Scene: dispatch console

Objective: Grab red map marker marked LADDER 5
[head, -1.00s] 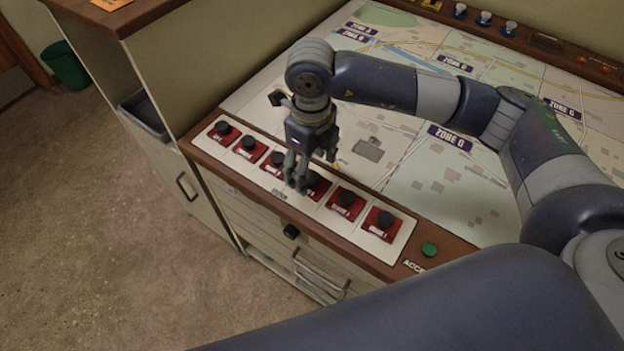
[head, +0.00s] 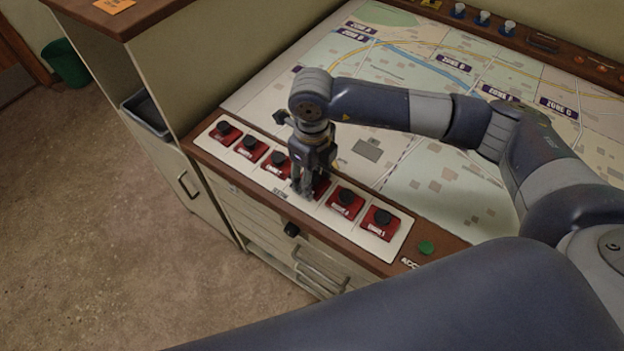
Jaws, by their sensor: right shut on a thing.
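Several red map markers with black knobs stand in a row on a white strip (head: 402,240) along the console's front edge. My right gripper (head: 303,191) points down and is shut on the fourth red marker from the left (head: 322,184). The fingers hide much of this marker, and I cannot read its label. To its right stand a red marker (head: 345,206) and the end marker (head: 380,227), which seems to read ENGINE 1. To its left are three red markers, the nearest one (head: 275,168) close to the fingers. My left gripper is not in view.
The map table (head: 440,205) with zone labels lies behind the strip. A green button (head: 427,248) is near the front right corner. Blue-and-white pieces (head: 484,18) stand at the back. A cabinet (head: 150,110) rises at the left, with open floor in front.

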